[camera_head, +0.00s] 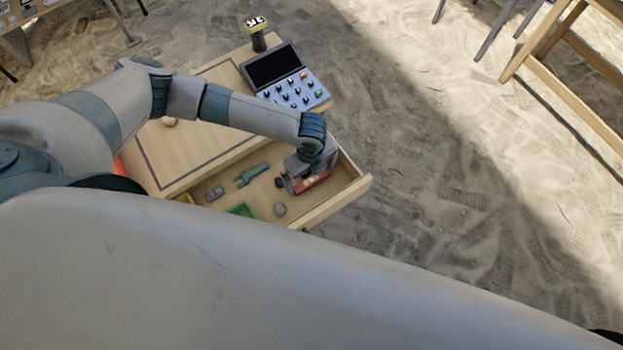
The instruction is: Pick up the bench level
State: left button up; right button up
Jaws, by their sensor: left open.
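My left arm reaches over a wooden table with an open drawer (349,190). My left gripper (294,187) is open and points down into the right end of the drawer. A red bar with a pale yellowish patch (316,182), which looks like the bench level, lies in the drawer right at the gripper. The gripper covers part of it, and I cannot tell whether the fingers touch it. My right gripper is not in view.
The drawer also holds a green tool (252,175), a small grey item (214,194), a green tray (241,209) and a grey stone (280,209). A control panel (285,77) and a dark-and-yellow device (258,42) stand at the tabletop's back. Sand surrounds the table.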

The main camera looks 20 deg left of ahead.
pick_arm(q)
jog(key=shift+f, duration=0.3)
jog(key=shift+c, duration=0.6)
jog(key=c, duration=0.6)
jog(key=shift+r, duration=0.15)
